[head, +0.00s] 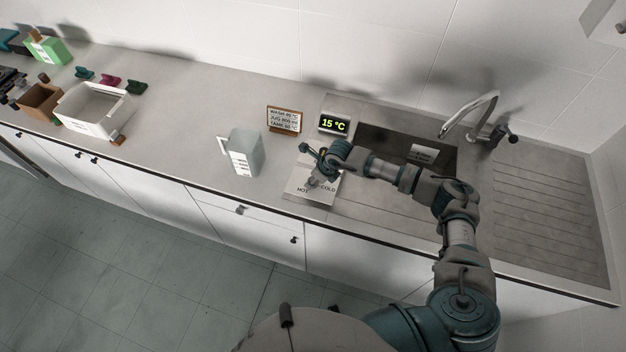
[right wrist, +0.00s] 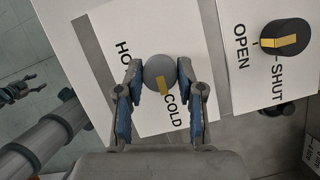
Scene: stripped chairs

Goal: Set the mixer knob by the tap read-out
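The mixer knob (right wrist: 160,73) is round and grey with a yellow mark, on a white HOT–COLD plate (right wrist: 107,45). The mark points towards the word COLD. My right gripper (right wrist: 160,70) has its fingertips on both sides of the knob, seemingly touching it. In the head view my right gripper (head: 318,165) is over the plate (head: 298,184) and mostly hides the knob. The tap (head: 470,113) is chrome, behind the sink. My left gripper (right wrist: 22,89) shows small in the right wrist view, its fingers apart.
A black knob (right wrist: 285,36) on an OPEN–SHUT plate is close beside my right gripper. A translucent jug (head: 245,152) stands left of the plate. A brown-framed sign (head: 284,120) reads WASH, JUG and TANK values. A white bin (head: 95,108) is far left.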

